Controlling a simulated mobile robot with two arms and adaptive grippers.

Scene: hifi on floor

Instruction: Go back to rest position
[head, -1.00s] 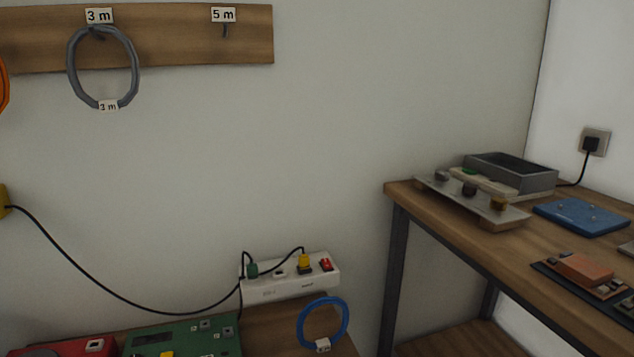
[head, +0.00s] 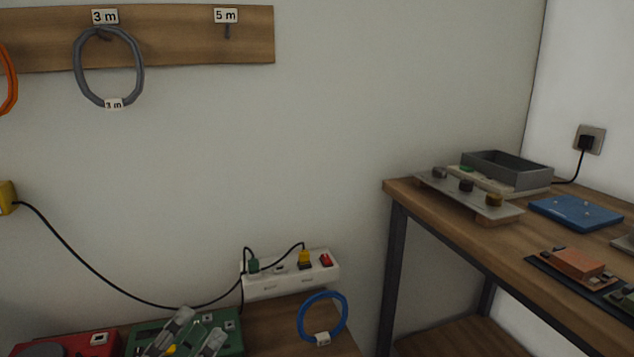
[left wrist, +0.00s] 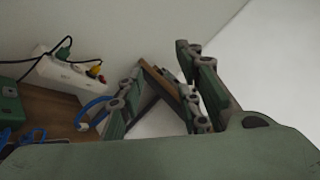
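My left gripper (head: 190,338) shows at the bottom of the head view, in front of the green box (head: 230,342). In the left wrist view its two fingers (left wrist: 158,88) are spread apart with nothing between them. My right gripper is in neither view. A blue cable coil (head: 323,318) with a white tag rests on the low wooden bench (head: 275,328), right of my left gripper and apart from it. A grey coil (head: 108,68) tagged 3 m hangs on the wall board (head: 180,35), and the 5 m hook (head: 228,31) is empty.
A white power strip (head: 290,274) with plugs stands at the back of the bench. A red box (head: 65,346) is at the left. A wooden table (head: 460,236) at the right holds a grey tray (head: 508,170) and a blue board (head: 575,212). The wall between is clear.

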